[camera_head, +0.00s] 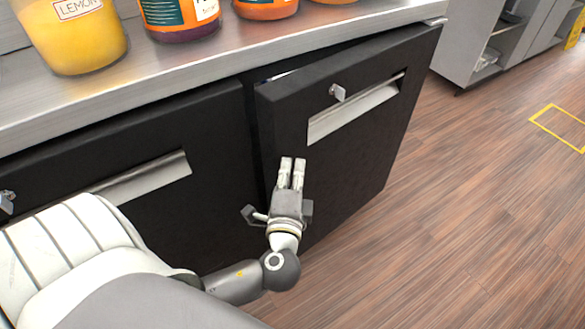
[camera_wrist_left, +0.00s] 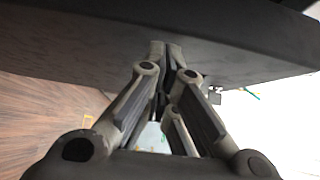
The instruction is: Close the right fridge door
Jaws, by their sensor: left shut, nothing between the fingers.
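The right fridge door (camera_head: 350,140) is black with a recessed silver handle (camera_head: 355,108) and a small lock above it. It stands slightly ajar, its left edge out from the cabinet front. My left gripper (camera_head: 291,163) is shut and empty, its fingertips at the left part of this door, below the handle. In the left wrist view the shut fingertips (camera_wrist_left: 166,48) are close against a dark panel (camera_wrist_left: 90,50); I cannot tell whether they touch it. My right gripper is not in view.
The left fridge door (camera_head: 130,170) looks shut. The steel counter (camera_head: 220,60) above holds a yellow lemon jar (camera_head: 72,38) and several orange jars. Open wooden floor (camera_head: 470,220) lies to the right. A grey cabinet (camera_head: 480,45) stands beyond.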

